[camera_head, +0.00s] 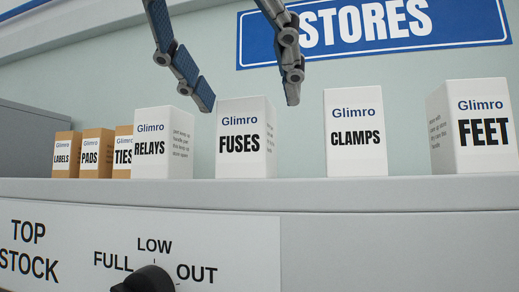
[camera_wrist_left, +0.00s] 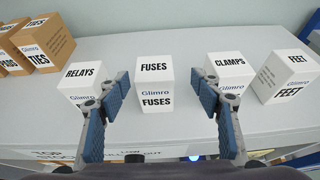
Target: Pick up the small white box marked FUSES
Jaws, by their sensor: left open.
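The small white box marked FUSES (camera_head: 246,160) stands upright on the grey shelf top, between the RELAYS and CLAMPS boxes. In the left wrist view the FUSES box (camera_wrist_left: 156,101) shows its top and front, framed between the fingers. My left gripper (camera_head: 248,100) comes down from above with its two fingers spread wide and empty. Its fingertips are at about the height of the box's top edge in the head view, one on each side of it. It also shows in the left wrist view (camera_wrist_left: 160,80). I see no contact with the box. My right gripper is not in view.
White boxes RELAYS (camera_head: 150,159), CLAMPS (camera_head: 355,155) and FEET (camera_head: 483,150) stand beside it with gaps. Brown boxes LABELS (camera_head: 63,146), PADS (camera_head: 92,146) and TIES (camera_head: 123,158) are at left. The shelf (camera_head: 400,192) has a front panel with a black knob (camera_head: 148,280).

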